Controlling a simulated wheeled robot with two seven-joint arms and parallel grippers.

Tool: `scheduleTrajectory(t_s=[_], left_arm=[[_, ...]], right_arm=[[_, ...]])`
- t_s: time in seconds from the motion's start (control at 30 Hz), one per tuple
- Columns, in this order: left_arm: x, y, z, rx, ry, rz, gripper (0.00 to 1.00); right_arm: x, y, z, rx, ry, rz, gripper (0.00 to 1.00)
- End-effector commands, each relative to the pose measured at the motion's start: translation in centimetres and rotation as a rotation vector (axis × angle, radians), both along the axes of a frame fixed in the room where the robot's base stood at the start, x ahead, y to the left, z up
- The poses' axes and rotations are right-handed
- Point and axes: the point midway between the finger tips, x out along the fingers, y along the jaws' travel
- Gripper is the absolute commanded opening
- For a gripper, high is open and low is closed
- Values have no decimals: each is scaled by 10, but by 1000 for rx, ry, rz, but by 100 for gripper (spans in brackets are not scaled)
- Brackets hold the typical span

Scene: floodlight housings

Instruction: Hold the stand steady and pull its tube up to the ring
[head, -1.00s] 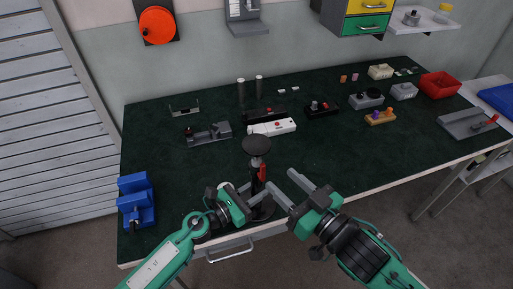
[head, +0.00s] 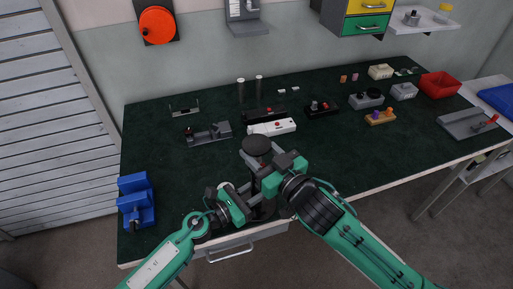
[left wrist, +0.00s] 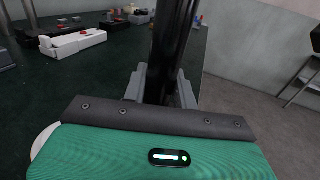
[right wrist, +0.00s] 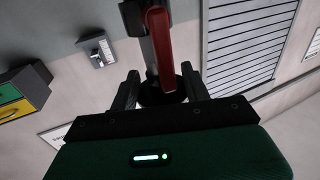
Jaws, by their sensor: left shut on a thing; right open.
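The stand is a black post with a round dark top plate (head: 256,145), upright near the table's front edge. My left gripper (head: 256,199) is shut on the lower post, which rises as a black column (left wrist: 175,45) between its fingers in the left wrist view. My right gripper (head: 262,166) is open just below the plate. In the right wrist view its fingers lie on either side of the tube, with a red lever (right wrist: 161,48) in front of it. I cannot make out the ring.
A blue holder (head: 136,200) stands at the table's left end. A white box (head: 271,127) and a grey fixture (head: 208,134) lie behind the stand. Several small parts and a red bin (head: 440,85) are at the right. Dark tabletop between is clear.

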Motion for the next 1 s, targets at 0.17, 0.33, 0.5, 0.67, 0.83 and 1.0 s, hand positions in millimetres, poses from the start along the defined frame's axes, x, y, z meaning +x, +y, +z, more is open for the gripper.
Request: scheduleTrajectory(t_s=[0.17,0.33,0.5,0.67,0.83,1.0], left_arm=[[0,0,0,0,0,1,2],[0,0,0,0,0,1,2],[0,0,0,0,0,1,2],[0,0,0,0,0,1,2],[0,0,0,0,0,1,2],[0,0,0,1,-1,1,3]], right_arm=[[8,6,0,0,0,1,47],[9,7,0,-1,1,0,47],[9,7,0,-1,1,0,38],[9,7,0,-1,1,0,6],[9,7,1,0,0,0,0],[10,7,26,6,-4,-1,0]])
